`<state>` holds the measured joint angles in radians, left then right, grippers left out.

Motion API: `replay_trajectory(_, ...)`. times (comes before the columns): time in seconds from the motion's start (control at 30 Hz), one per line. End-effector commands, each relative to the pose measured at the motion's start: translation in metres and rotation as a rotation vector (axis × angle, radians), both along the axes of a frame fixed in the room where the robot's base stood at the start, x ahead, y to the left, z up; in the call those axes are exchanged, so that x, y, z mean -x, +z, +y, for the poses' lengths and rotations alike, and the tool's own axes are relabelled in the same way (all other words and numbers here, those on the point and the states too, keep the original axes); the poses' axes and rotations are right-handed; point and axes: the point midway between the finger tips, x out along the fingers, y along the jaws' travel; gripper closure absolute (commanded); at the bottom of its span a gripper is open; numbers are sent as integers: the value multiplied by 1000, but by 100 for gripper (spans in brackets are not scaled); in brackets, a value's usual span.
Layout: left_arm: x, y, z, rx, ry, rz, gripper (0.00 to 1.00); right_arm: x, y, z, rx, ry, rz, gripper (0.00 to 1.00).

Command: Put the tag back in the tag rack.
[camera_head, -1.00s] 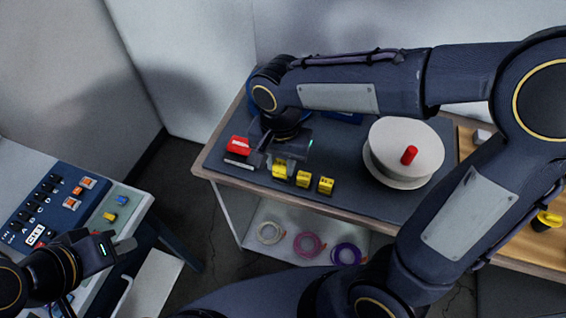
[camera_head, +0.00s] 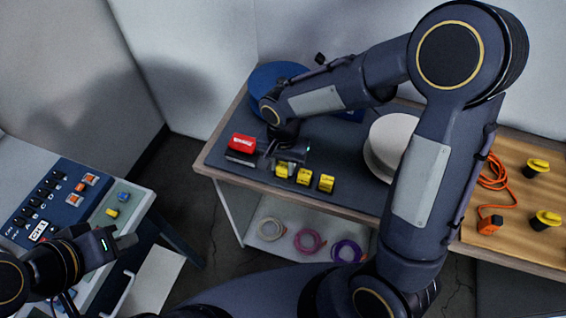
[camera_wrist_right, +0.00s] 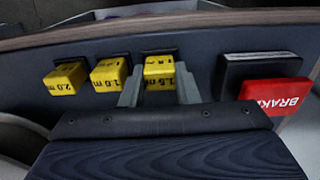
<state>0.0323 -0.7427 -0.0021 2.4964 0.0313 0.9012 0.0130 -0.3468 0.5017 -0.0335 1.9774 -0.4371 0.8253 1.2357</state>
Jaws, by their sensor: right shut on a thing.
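Three yellow tags stand in a row, each in front of a small black slot. In the right wrist view they are the "2.0 m" tag (camera_wrist_right: 66,78), the middle tag (camera_wrist_right: 110,74) and the "1.5 m" tag (camera_wrist_right: 159,71). My right gripper (camera_wrist_right: 159,92) is shut on the "1.5 m" tag, a finger on each side; this tag is the leftmost in the head view (camera_head: 282,171). It sits at its slot; how deep it is seated is hidden. My left gripper (camera_head: 126,242) is over the control panel, apart from the tags; its opening is unclear.
A red "BRAKE" block (camera_head: 242,143) with a black holder (camera_wrist_right: 257,70) is beside the tags. A pale round reel (camera_head: 388,140) is partly behind my right arm. An orange cable (camera_head: 494,178) and yellow-topped plugs (camera_head: 546,219) lie right. Coiled rings (camera_head: 309,241) lie on the lower shelf.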

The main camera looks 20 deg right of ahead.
Motion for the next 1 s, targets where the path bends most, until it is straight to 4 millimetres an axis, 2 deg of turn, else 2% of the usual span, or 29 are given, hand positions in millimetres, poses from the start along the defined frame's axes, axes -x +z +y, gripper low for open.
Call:
replay_trajectory(0.1, 0, -5, 0, 0, 0, 0, 100, 0, -5, 0, 0, 0, 0, 93)
replay_trajectory(0.13, 0, -5, 0, 0, 0, 0, 100, 0, -4, 0, 0, 0, 0, 71)
replay_trajectory(0.3, 0, -3, 0, 0, 0, 0, 100, 0, -3, 0, 0, 0, 0, 50)
replay_trajectory(0.57, 0, -2, 0, 0, 0, 0, 100, 0, -2, 0, 0, 0, 0, 50)
replay_trajectory(0.7, 0, 1, 0, 0, 0, 0, 100, -1, 7, 0, -1, -1, -3, 50)
replay_trajectory(0.77, 0, 0, 0, 0, 0, 0, 100, -1, 16, 0, -2, -1, -5, 50)
replay_trajectory(1.0, 0, 0, 0, 0, 0, 0, 100, -1, 68, 1, -3, 0, -7, 50)
